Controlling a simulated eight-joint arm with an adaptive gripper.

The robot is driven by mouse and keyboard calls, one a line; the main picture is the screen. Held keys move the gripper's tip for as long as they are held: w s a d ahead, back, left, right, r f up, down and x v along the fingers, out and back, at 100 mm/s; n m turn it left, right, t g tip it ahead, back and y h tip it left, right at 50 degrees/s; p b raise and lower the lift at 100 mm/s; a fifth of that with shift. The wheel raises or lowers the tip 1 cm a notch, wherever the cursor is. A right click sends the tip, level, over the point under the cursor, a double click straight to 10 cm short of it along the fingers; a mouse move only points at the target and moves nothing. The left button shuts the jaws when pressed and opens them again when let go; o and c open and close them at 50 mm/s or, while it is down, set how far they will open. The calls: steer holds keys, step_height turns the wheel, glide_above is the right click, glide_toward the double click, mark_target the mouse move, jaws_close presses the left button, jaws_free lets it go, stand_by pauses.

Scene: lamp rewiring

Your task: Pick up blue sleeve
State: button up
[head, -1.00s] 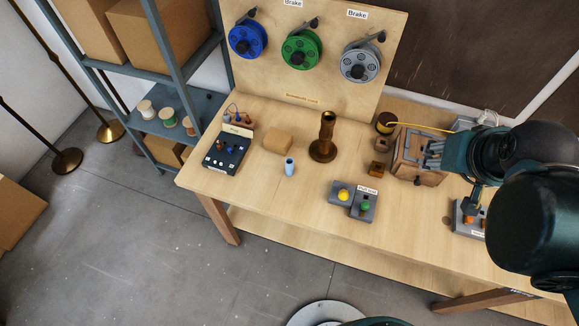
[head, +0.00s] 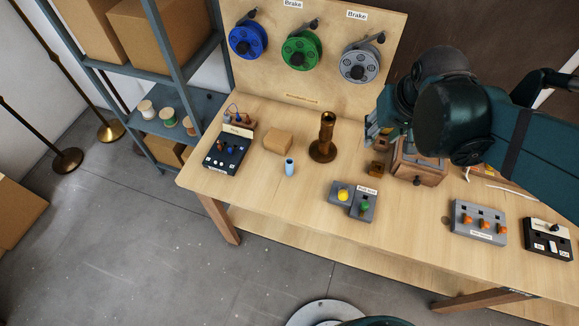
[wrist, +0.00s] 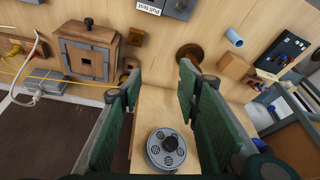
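The blue sleeve (head: 290,167) is a small light-blue hollow cylinder. In the wrist view the blue sleeve (wrist: 234,37) shows at the upper right, well apart from my fingers. My gripper (head: 376,122) is over the back right of the table, right of the lamp stem. In the wrist view my gripper (wrist: 160,85) has its green-padded fingers wide apart with nothing between them.
The brass lamp stem (head: 324,138) stands right of the sleeve, and a tan block (head: 279,141) lies behind it. The control box (head: 227,150) is to its left. The pull-test box (head: 352,200) is at right front. A board with reels (head: 301,50) rises behind.

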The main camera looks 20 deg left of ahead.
steer(key=w+a+f+n+g, duration=0.1)
steer(key=a+f, duration=0.3)
steer(key=a, duration=0.3)
steer(key=w+a+f+n+g, duration=0.1)
steer(key=a+f, duration=0.4)
steer(key=a, duration=0.2)
steer(key=n+g+h, duration=0.1)
steer(key=n+g, duration=0.1)
glide_above(289, 167)
steer(key=w, duration=0.1)
step_height(289, 167, down, 9)
steer(key=shift+a+p, duration=0.15)
steer(key=shift+p, duration=0.3)
steer(key=shift+f, duration=1.3)
steer(key=shift+f, duration=0.2)
steer(key=shift+w+f+p, duration=0.1)
steer(key=shift+f+p, duration=0.2)
steer(key=shift+f, duration=2.15)
steer(key=shift+c, duration=0.2)
steer(key=c, duration=0.7)
